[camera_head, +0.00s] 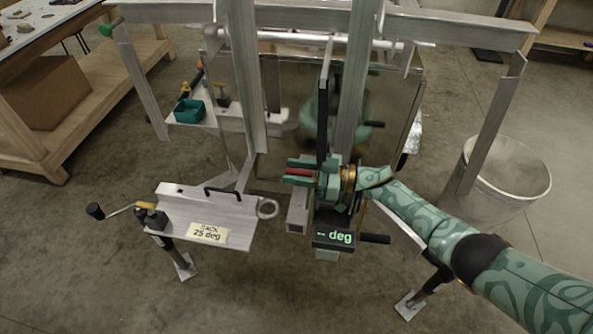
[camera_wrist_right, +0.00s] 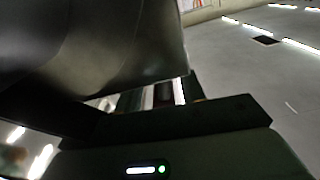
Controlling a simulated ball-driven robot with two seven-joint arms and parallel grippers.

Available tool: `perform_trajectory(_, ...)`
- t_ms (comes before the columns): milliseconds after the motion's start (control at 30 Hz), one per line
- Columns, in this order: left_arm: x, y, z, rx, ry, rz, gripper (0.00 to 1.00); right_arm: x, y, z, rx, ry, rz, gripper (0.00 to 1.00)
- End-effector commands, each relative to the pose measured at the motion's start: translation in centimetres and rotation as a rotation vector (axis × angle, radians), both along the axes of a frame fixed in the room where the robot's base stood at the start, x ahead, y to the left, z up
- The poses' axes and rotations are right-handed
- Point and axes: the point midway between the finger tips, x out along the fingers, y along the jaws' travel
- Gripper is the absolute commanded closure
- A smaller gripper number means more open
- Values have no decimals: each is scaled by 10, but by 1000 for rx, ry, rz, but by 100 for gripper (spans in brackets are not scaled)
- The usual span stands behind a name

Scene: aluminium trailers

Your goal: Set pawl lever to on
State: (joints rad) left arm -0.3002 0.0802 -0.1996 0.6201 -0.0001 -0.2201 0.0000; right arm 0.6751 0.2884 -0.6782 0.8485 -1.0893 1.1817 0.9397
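My right gripper (camera_head: 297,171) reaches in from the right, beside the upright post above the black box with the green "deg" display (camera_head: 340,237). Its two green fingers are apart, pointing left, and a red bar-like piece (camera_head: 300,172) shows between them. I cannot tell whether that piece is the pawl lever. In the right wrist view, the fingers (camera_wrist_right: 162,98) show apart with a dark reddish piece and bright strips between them; a large dark surface covers the upper left. No lever is clearly identifiable as the pawl lever. My left gripper is not in view.
An aluminium plate with a "BACK 25 deg" label (camera_head: 208,232) and a crank (camera_head: 122,210) stand at the left. Metal posts surround the gripper. A metal bin (camera_head: 508,170) stands at the right, a teal box (camera_head: 189,111) behind. The front floor is mostly clear.

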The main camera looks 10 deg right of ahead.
Motion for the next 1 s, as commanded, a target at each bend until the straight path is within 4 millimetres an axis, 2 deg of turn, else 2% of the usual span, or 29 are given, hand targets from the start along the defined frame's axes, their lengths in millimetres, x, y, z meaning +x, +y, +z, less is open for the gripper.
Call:
perform_trajectory(267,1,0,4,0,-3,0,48,0,1,8,2,-1,2,60)
perform_trajectory(433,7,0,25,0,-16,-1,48,-1,0,42,-1,-5,1,60)
perform_trajectory(700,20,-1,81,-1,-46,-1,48,-55,7,105,1,-2,4,60)
perform_trajectory(900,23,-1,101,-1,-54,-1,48,-104,14,119,1,2,3,60)
perform_trajectory(1000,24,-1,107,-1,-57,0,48,-120,16,125,2,2,2,60)
